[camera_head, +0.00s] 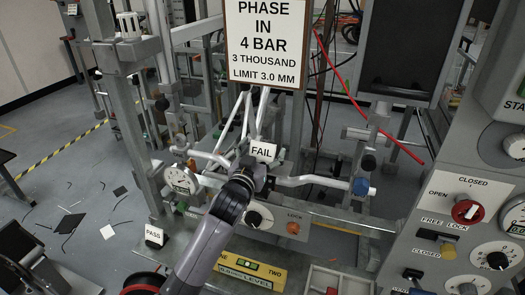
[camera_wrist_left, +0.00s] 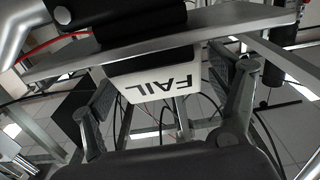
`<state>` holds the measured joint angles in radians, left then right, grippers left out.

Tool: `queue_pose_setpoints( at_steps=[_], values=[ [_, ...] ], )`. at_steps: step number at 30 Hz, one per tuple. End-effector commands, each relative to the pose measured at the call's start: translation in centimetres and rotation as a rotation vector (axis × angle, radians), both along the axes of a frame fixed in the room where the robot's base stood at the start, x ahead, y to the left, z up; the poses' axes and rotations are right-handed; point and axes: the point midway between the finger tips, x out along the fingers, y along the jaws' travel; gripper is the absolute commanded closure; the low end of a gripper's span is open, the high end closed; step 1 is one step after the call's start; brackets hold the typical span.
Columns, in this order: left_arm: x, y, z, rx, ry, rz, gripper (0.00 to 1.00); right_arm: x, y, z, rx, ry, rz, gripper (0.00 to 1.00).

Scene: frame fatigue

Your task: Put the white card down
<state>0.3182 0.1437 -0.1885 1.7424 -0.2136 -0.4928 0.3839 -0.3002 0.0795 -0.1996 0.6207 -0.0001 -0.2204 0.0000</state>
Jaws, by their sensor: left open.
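A white card (camera_head: 262,150) lettered FAIL stands upright just beyond my left gripper (camera_head: 257,172) in the head view. In the left wrist view this card (camera_wrist_left: 157,86) appears upside down, below a grey metal bar. My left gripper (camera_wrist_left: 168,92) is open there, its dark fingers apart on either side of the card with gaps visible. A second white card (camera_head: 154,235), lettered PASS, stands on the lower frame to the left. My right gripper is not in view.
A bent metal bicycle-like frame (camera_head: 318,180) lies across the rig around the gripper. A dial gauge (camera_head: 180,181) is at left, and a yellow level (camera_head: 250,272) below. A control panel (camera_head: 465,210) with knobs fills the right. A large sign (camera_head: 264,42) hangs above.

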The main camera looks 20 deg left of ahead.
Motion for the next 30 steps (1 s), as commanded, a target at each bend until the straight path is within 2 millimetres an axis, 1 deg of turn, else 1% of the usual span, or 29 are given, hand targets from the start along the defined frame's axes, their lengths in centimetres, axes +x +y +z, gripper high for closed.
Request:
queue_pose_setpoints(
  at_steps=[5,8,11,18,21,25,30],
  values=[
    [0.0,0.0,0.5,0.001,-0.001,0.000,0.19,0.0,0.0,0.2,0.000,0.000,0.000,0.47],
    [-1.1,0.0,0.1,0.000,0.001,0.000,0.19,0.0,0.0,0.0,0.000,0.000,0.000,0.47],
    [-2.7,0.1,0.1,0.000,0.000,-0.001,0.19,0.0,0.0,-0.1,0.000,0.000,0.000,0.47],
    [-7.8,0.3,0.0,-0.001,0.002,-0.001,0.19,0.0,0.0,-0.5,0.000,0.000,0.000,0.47],
    [-9.6,0.4,0.1,0.000,0.001,0.000,0.19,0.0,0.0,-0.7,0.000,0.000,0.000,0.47],
    [-11.2,0.4,0.1,0.000,0.002,0.000,0.19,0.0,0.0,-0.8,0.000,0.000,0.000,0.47],
    [-12.0,0.4,0.2,0.000,0.000,0.000,0.19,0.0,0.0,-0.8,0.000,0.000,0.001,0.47]
  ],
)
